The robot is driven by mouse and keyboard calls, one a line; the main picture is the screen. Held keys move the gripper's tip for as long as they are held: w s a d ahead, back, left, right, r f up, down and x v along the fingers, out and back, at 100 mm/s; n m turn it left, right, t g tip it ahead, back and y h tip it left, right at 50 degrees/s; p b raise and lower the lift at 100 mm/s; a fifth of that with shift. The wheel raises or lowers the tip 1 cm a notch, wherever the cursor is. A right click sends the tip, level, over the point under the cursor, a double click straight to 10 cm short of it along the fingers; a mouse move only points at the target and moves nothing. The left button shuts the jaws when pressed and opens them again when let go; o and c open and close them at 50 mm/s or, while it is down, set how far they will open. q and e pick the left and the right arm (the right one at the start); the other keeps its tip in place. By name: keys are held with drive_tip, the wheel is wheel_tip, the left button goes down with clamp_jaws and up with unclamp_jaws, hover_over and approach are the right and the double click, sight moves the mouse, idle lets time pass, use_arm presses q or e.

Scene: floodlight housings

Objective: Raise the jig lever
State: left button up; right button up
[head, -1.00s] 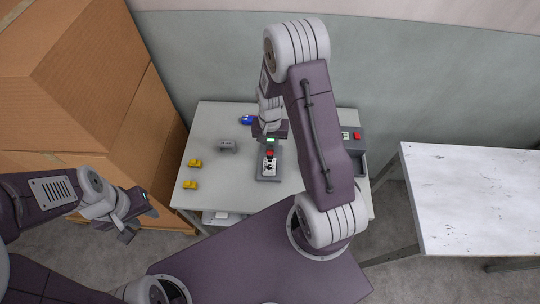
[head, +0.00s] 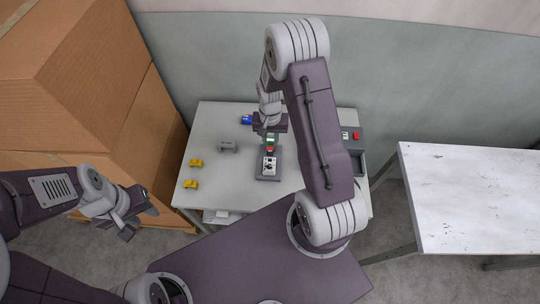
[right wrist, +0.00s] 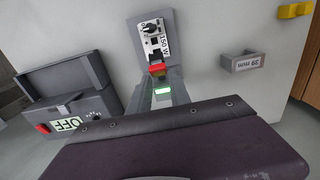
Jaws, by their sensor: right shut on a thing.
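The jig (head: 268,174) is a dark grey base on the table, with a white-faced part (head: 269,165) lying in it. The white part also shows in the right wrist view (right wrist: 152,42), with a dark knob and a printed label. The red handle of the jig lever (right wrist: 157,69) is at the part's edge, mostly covered by my gripper in the head view. My right gripper (head: 270,147) is over the back of the jig, shut on the lever. A green-lit patch (right wrist: 162,91) shows beside the handle. My left gripper (head: 137,220) is open and empty, off the table's left front.
Cardboard boxes (head: 85,80) are left; a bare white table (head: 475,200) is right.

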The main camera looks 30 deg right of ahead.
drive_tip(key=shift+w+d+r, duration=0.1)
drive_tip(key=shift+w+d, duration=0.2)
drive_tip(key=shift+w, duration=0.2)
drive_tip(key=shift+w+d, duration=0.1)
drive_tip(key=shift+w, duration=0.05)
drive_tip(key=shift+w+d+p, duration=0.15)
drive_tip(key=shift+w+p, duration=0.15)
drive_tip(key=shift+w+d, duration=0.1)
drive_tip(key=shift+w+d, duration=0.15)
drive_tip(key=shift+w, duration=0.15)
clamp_jaws()
drive_tip(key=shift+w+d, duration=0.1)
drive_tip(key=shift+w+d+f, duration=0.25)
drive_tip(key=shift+w+d, duration=0.05)
drive_tip(key=shift+w, duration=0.2)
